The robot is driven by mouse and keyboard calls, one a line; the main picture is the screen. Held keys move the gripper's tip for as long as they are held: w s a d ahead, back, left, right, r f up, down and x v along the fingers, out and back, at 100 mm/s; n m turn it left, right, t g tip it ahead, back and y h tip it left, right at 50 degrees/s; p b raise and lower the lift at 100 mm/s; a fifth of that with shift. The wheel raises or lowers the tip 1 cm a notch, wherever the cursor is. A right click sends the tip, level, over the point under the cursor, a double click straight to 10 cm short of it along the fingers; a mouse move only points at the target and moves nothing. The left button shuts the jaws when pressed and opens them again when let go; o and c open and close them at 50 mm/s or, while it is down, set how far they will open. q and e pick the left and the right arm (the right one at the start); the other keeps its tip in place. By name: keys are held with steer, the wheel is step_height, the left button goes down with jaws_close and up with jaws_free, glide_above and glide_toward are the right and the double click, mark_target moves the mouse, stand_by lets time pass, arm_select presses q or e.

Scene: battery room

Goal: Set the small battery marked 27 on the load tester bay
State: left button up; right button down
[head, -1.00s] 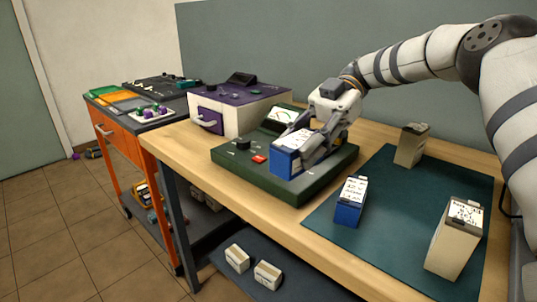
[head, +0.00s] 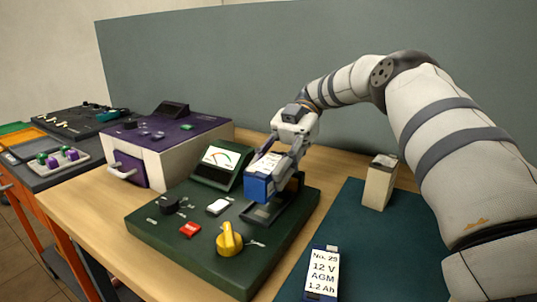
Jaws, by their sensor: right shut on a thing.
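My right gripper (head: 282,166) is shut on a small blue battery with a white top label (head: 260,188); the number on it is too small to read. The load tester (head: 165,232) is a dark green box with a meter, a red switch and a yellow knob. Its bay (head: 264,214) is a dark plate on the right part of its top. The battery is upright at the bay, over its back part; I cannot tell whether it touches. My left gripper is not in view.
The yellow knob (head: 229,240) stands up in front of the bay. A beige battery (head: 379,184) stands on the mat (head: 344,212) at right. A purple and white unit (head: 180,148) is behind left. A dark cart (head: 60,180) with a tray is at far left.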

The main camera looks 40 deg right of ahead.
mark_target(270, 187)
step_height(270, 187, down, 3)
steer(key=shift+r, duration=0.1)
steer(key=shift+f, duration=0.2)
steer(key=shift+w+d+r, duration=0.1)
stand_by(1.1)
steer(key=shift+f, duration=0.65)
steer(key=c, duration=1.3)
jaws_free()
steer(key=shift+c, duration=0.2)
